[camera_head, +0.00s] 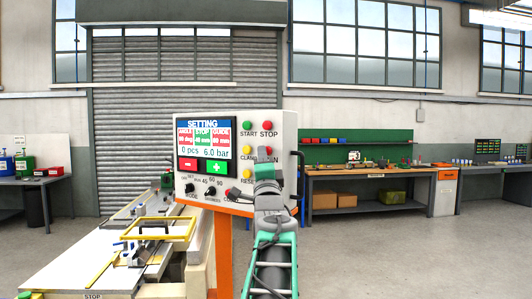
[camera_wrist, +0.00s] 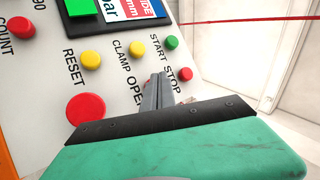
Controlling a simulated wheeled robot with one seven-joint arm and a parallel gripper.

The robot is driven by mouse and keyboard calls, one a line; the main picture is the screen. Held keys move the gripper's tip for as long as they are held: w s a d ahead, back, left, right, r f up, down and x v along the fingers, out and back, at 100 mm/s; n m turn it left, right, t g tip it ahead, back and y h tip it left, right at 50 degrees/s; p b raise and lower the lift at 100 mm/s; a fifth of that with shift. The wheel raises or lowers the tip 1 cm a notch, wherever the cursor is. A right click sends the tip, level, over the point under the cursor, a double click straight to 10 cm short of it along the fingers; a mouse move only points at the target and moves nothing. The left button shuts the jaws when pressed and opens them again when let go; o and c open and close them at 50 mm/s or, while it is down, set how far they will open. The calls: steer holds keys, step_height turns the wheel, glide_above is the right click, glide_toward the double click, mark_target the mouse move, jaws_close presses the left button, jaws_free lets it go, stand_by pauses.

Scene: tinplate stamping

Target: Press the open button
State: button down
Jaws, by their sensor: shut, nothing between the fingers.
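The control panel (camera_head: 222,120) stands upright, with a screen and labelled buttons on its face. The open button (camera_head: 267,150) is a small red one, right of the yellow clamp button (camera_head: 247,150) and below the red stop button (camera_head: 267,126). My gripper (camera_head: 266,162) is in front of the panel just below it and partly covers the "OPEN" label. In the wrist view, my shut, empty fingers (camera_wrist: 158,90) lie beside the "OPEN" label and hide the open button. I cannot tell whether they touch the panel.
The green start button (camera_wrist: 172,42), yellow reset button (camera_wrist: 91,60) and a large red button (camera_wrist: 86,108) surround the spot. A dark handle (camera_head: 300,175) is on the panel's right side. A machine bed (camera_head: 95,265) stands at left. Open floor (camera_head: 370,250) lies at right.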

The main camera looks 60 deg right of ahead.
steer(key=shift+d, duration=0.45)
stand_by(0.3)
steer(key=shift+a, duration=0.1)
steer(key=shift+s+a+b, duration=0.1)
steer(key=shift+a+b, duration=0.65)
steer(key=shift+b, duration=0.05)
steer(key=a+b, duration=0.2)
steer(key=a, duration=0.1)
steer(key=a+b, duration=0.2)
steer(key=shift+s, duration=0.25)
